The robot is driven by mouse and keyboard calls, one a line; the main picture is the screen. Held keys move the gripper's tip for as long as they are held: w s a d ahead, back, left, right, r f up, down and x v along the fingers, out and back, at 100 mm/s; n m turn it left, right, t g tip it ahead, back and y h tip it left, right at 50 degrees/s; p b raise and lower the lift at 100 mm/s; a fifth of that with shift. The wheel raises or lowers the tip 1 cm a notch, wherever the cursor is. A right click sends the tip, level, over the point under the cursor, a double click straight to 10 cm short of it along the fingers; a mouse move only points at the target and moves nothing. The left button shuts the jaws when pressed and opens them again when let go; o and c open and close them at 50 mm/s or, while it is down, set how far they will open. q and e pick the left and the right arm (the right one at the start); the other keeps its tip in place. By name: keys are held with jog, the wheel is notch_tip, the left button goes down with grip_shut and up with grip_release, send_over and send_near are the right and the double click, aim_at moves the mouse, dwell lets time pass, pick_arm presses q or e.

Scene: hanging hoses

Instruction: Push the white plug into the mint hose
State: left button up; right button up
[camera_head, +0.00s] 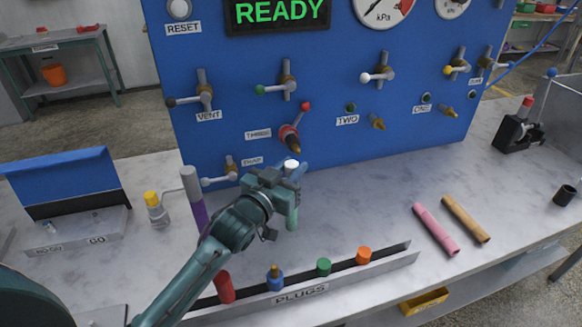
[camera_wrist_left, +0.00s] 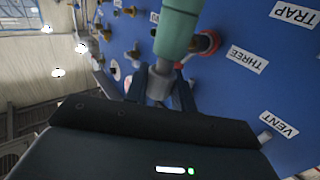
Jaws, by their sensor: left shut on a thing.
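My left gripper (camera_head: 289,178) is shut on the white plug (camera_head: 292,164), whose pale top shows above the fingers. In the left wrist view the plug (camera_wrist_left: 158,86) looks grey between the two fingers. The mint hose (camera_head: 293,217) is a short upright piece just below the gripper, in line with the plug and clear of the table. In the left wrist view the hose (camera_wrist_left: 178,28) reaches from the fingers to the top edge. The join between plug and hose is close to the fingers; I cannot tell how deep the plug sits. My right gripper is out of view.
A blue panel (camera_head: 350,125) with valves and gauges stands behind. A plug rack (camera_head: 390,263) with several coloured plugs is in front. A pink hose (camera_head: 435,229) and a tan hose (camera_head: 466,220) lie to the right. The table between the gripper and these hoses is clear.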

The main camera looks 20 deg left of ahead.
pick_arm(q)
jog(key=shift+f, duration=0.5)
jog(key=shift+f+b, duration=0.45)
jog(key=shift+b, duration=0.05)
jog(key=o, duration=1.1)
jog(key=shift+f, duration=0.1)
jog(key=shift+c, duration=0.2)
